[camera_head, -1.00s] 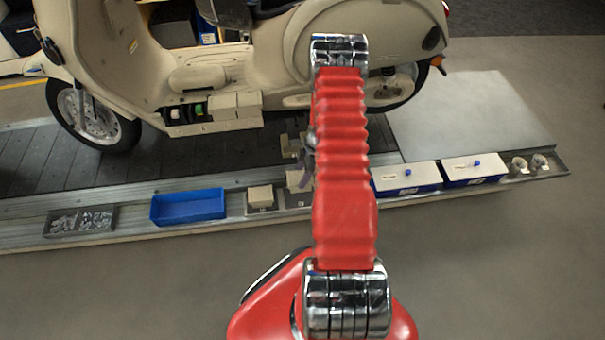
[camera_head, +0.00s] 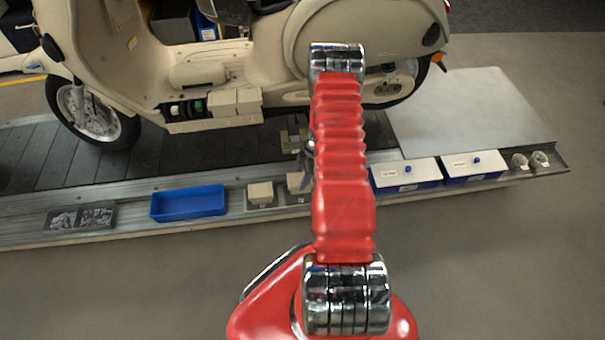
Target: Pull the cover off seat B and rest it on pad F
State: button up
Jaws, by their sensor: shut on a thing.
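My gripper (camera_head: 306,164) shows only in part, dark grey, left of my red arm, which hides the rest of it. It is shut on a small beige cover (camera_head: 296,183), a block partly hidden by the arm. The cover is over or on a small grey pad (camera_head: 297,199) on the conveyor's near ledge; I cannot tell whether they touch. Another beige block (camera_head: 260,193) sits on the pad to its left. Seat and pad letters are not legible.
A blue tray (camera_head: 188,203) and a grey bin of small parts (camera_head: 80,218) stand left on the ledge. Two white-lidded blue boxes (camera_head: 405,174) (camera_head: 472,165) and metal cups (camera_head: 530,160) stand right. The cream scooter (camera_head: 215,70) stands behind on the slats.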

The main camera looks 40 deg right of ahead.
jog(key=shift+f, duration=0.95)
jog(key=shift+f, duration=0.2)
dwell(0.4)
jog(key=shift+f, duration=0.65)
jog(key=shift+f, duration=0.5)
dwell(1.9)
jog(key=o, duration=1.2)
jog(key=shift+o, duration=0.2)
jog(key=v, duration=1.3)
jog(key=shift+d+r, duration=0.2)
jog(key=shift+r, duration=0.1)
